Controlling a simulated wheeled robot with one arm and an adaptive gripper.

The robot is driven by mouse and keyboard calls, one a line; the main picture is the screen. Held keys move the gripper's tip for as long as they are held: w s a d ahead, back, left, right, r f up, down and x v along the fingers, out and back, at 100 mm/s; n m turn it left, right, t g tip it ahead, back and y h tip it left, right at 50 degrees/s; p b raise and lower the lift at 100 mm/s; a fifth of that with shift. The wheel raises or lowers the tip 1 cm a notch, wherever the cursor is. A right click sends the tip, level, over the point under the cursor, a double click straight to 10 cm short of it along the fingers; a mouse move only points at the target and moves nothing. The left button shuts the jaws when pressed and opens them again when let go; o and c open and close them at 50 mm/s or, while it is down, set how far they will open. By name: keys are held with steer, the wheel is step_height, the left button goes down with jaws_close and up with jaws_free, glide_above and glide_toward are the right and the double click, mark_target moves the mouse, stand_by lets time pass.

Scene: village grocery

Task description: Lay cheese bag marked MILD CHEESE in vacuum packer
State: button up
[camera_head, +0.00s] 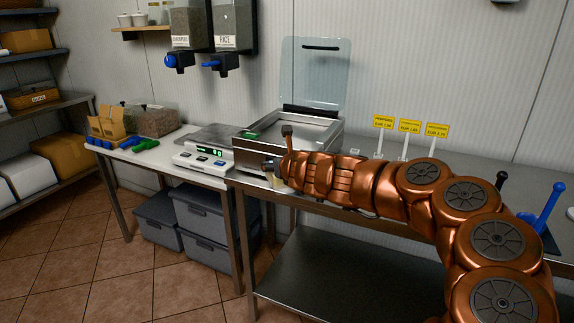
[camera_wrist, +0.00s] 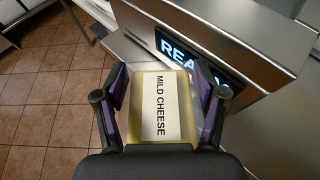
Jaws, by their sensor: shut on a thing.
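The cheese bag (camera_wrist: 160,105), yellowish with a white label reading MILD CHEESE, is between the fingers of my gripper (camera_wrist: 164,92) in the wrist view. My gripper is shut on it, one dark finger at each side. In the head view my gripper (camera_head: 271,170) is at the front of the vacuum packer (camera_head: 329,132), and a pale bit of the bag (camera_head: 281,184) shows below it. The packer's clear lid (camera_head: 313,72) stands open. Its lit display (camera_wrist: 190,62), partly cut off, is just beyond the bag in the wrist view. My arm hides part of the packer's front.
A green item (camera_head: 249,135) is at the packer's left rim. Yellow price signs (camera_head: 410,126) stand behind my arm. Two dispensers (camera_head: 212,25) hang above. Grey bins (camera_head: 200,217) sit below.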

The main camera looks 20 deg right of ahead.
steer(key=shift+w+a+f+m+h, duration=0.1)
steer(key=shift+w+a+m+h, duration=0.35)
steer(key=shift+w+a, duration=0.4)
steer(key=shift+s+d, duration=0.1)
steer(key=shift+r, duration=0.2)
